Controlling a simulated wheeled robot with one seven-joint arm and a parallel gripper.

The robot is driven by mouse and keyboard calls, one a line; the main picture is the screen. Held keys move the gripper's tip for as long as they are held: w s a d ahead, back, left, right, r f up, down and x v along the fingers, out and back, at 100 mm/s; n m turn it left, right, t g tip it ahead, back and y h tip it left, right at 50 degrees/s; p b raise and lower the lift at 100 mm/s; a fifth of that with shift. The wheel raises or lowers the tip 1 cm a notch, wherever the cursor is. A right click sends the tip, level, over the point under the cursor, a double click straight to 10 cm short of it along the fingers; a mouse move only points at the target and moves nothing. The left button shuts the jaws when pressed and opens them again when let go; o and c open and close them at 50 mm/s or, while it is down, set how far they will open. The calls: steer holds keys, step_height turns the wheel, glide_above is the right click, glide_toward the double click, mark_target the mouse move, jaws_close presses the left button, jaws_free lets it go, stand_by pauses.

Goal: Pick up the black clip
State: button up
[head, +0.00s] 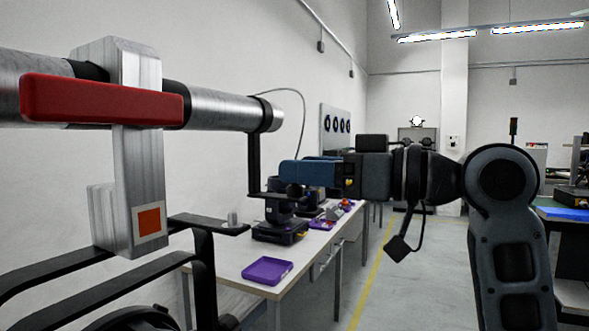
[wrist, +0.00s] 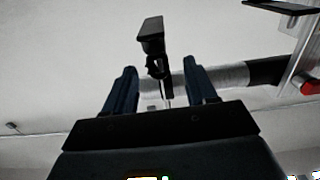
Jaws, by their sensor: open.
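The black clip (head: 254,152) hangs at the end of a horizontal metal pipe, with a band around the pipe, a thin vertical strip below it and a short foot at the bottom. My gripper (head: 283,173) points left at the strip from its right side, below the pipe. Whether it touches the strip cannot be told. In the wrist view the blue fingers of my gripper (wrist: 160,70) are apart, and the clip (wrist: 151,32) shows between and beyond them. Nothing is seen held.
The metal pipe (head: 215,104) carries a silver clamp (head: 138,180) with a red bar (head: 100,103) at left. Black bracket arms (head: 205,265) stand below. A white bench (head: 232,262) along the wall holds a purple tray (head: 267,271) and dark equipment (head: 280,232).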

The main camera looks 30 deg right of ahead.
steer(key=p+x, duration=0.1)
steer(key=x, duration=0.3)
steer(key=shift+w+a, duration=0.15)
steer(key=shift+w, duration=0.2)
jaws_close()
stand_by(0.4)
